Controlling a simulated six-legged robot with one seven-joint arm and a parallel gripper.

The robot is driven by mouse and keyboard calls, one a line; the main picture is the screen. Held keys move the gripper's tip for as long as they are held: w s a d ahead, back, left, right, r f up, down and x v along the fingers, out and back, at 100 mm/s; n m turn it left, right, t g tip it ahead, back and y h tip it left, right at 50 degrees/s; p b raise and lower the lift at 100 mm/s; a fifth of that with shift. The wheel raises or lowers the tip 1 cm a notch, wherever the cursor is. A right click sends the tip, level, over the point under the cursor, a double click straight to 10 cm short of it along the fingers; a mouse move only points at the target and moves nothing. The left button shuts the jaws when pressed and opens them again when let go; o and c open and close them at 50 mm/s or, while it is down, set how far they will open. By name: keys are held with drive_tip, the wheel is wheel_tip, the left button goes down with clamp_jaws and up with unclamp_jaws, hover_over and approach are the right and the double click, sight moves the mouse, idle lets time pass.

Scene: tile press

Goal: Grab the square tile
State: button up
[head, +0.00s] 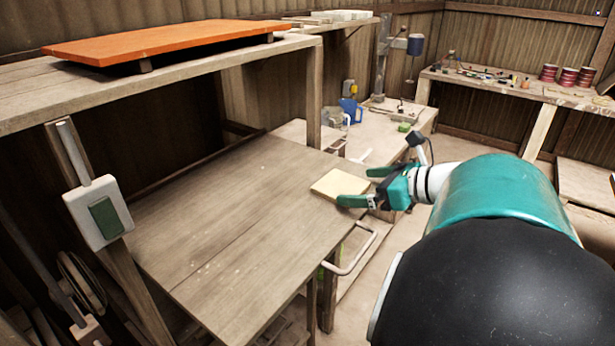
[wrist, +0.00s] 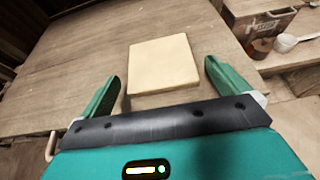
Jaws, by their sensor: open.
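The square tile (head: 341,185) is pale cream and lies flat on the wooden table (head: 230,215), near its right edge in the head view. In the wrist view the tile (wrist: 163,65) lies just ahead of my gripper, centred between the fingers. My gripper (head: 354,187) has green fingers and is open, with nothing between its fingertips that I can see it holding. In the wrist view the two fingers of my gripper (wrist: 162,72) stand apart on either side of the tile's near edge. I cannot tell whether they touch the tile.
An orange board (head: 165,42) lies on a raised shelf at the left. A white switch box (head: 98,212) is fixed to a post. A bent handle (head: 352,250) sticks out at the table's right edge. A workbench (head: 510,88) with red spools stands at the back right. Most of the tabletop is bare.

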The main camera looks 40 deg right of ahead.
sight(340, 184)
drive_tip(key=x, duration=0.3)
drive_tip(key=shift+w+a, duration=0.1)
drive_tip(key=shift+w, duration=0.1)
drive_tip(key=c, duration=1)
drive_tip(key=shift+o, duration=0.3)
drive_tip(key=shift+r, duration=0.15)
